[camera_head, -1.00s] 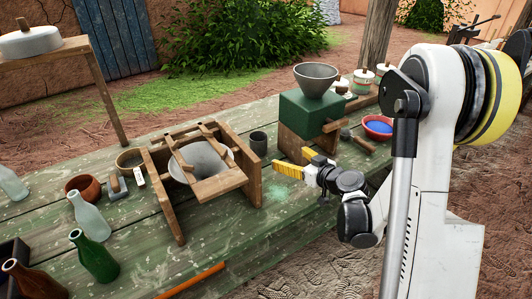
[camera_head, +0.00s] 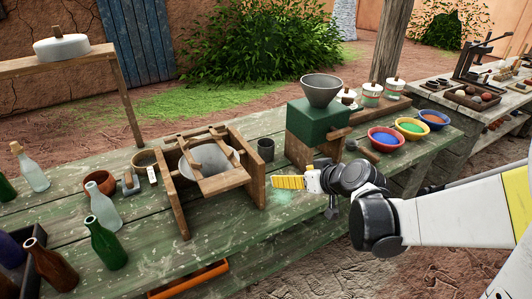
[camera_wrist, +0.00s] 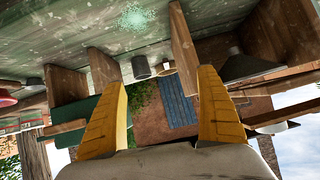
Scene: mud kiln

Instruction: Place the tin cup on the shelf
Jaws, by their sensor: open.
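The tin cup (camera_head: 265,149) is most likely the small dark grey cup standing upright on the green table, right of the wooden frame. It also shows in the wrist view (camera_wrist: 141,68), seen upside down between the fingers. My gripper (camera_head: 275,183) has yellow fingers and is in front of the cup, apart from it. In the wrist view my gripper (camera_wrist: 162,76) is open, with nothing between its fingers. A raised wooden plank (camera_head: 85,48) at the upper left looks like a shelf. A grey-white lidded pot (camera_head: 62,48) stands on it.
The wooden frame (camera_head: 177,205) holding a grey bowl (camera_head: 210,160) stands left of the cup. A green box (camera_head: 318,124) with a grey funnel (camera_head: 321,92) stands to its right. Bottles (camera_head: 103,243) and colour bowls (camera_head: 386,139) are on the table (camera_head: 330,222).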

